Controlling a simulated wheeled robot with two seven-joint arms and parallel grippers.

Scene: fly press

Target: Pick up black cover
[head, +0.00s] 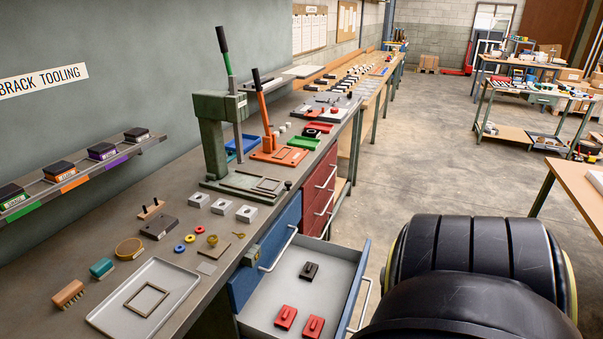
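A small black piece (309,272) with a raised top lies in the open blue drawer (265,316), toward its back. It looks like the black cover. Several dark-topped blocks (102,151) with coloured labels sit on the wall shelf. Neither of my grippers shows in the head view. A large dark rounded part of my own body fills the lower right.
The bench holds a green press (215,140), an orange lever press (268,135), a grey tray (112,315) with a square frame, and several small parts. Red drawers (318,190) are shut. The floor (430,150) right of the bench is clear.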

